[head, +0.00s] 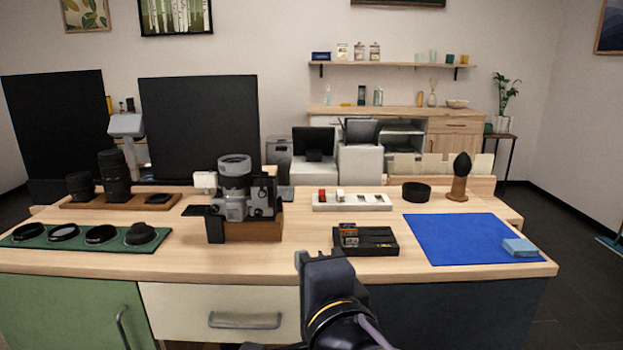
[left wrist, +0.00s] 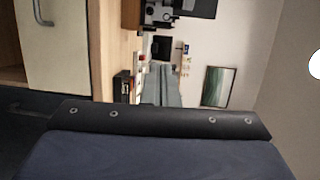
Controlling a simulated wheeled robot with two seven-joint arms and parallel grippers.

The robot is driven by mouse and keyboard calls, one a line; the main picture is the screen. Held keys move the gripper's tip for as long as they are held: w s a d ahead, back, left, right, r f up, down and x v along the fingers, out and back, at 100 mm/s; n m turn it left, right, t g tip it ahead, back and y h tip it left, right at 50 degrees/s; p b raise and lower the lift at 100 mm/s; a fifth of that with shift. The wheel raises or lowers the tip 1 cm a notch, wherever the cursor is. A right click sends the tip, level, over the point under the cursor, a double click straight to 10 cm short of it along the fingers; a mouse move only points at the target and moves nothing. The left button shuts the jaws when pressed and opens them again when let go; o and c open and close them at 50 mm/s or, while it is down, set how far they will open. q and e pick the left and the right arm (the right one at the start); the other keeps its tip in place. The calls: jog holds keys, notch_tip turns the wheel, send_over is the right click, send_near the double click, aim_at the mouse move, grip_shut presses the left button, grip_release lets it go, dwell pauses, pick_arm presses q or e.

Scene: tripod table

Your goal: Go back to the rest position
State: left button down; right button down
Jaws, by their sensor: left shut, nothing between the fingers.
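My left gripper (head: 325,272) shows at the bottom centre of the head view, dark grey, in front of the counter's front edge. It is shut and empty, and its fingertips are hard to make out. In the left wrist view, which is turned on its side, a dark bar with screws, part of my own arm or gripper, crosses the lower half. My right gripper is in neither view.
The wooden counter (head: 300,262) carries a camera (head: 234,195) on a wooden block, a black battery tray (head: 365,241), a blue mat (head: 465,238), a green lens-filter mat (head: 75,246) and tall lenses (head: 115,178). A drawer handle (head: 245,320) juts from the front.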

pick_arm(q)
jog(key=s+a+f+n+g, duration=0.25)
jog(key=a+f+g, duration=0.25)
jog(key=a+f, duration=0.4)
jog(key=s+a+f+n+g, duration=0.2)
jog(key=a+f+n+g, duration=0.4)
jog(key=a, duration=0.5)
jog(key=s+f+n+h, duration=0.6)
jog(key=s+f+h, duration=0.25)
jog(key=s, duration=0.25)
notch_tip(320, 180, up, 26)
jog(key=n+p, duration=0.2)
jog(key=p, duration=2.5)
jog(key=shift+s, duration=0.35)
jog(key=shift+d, duration=0.1)
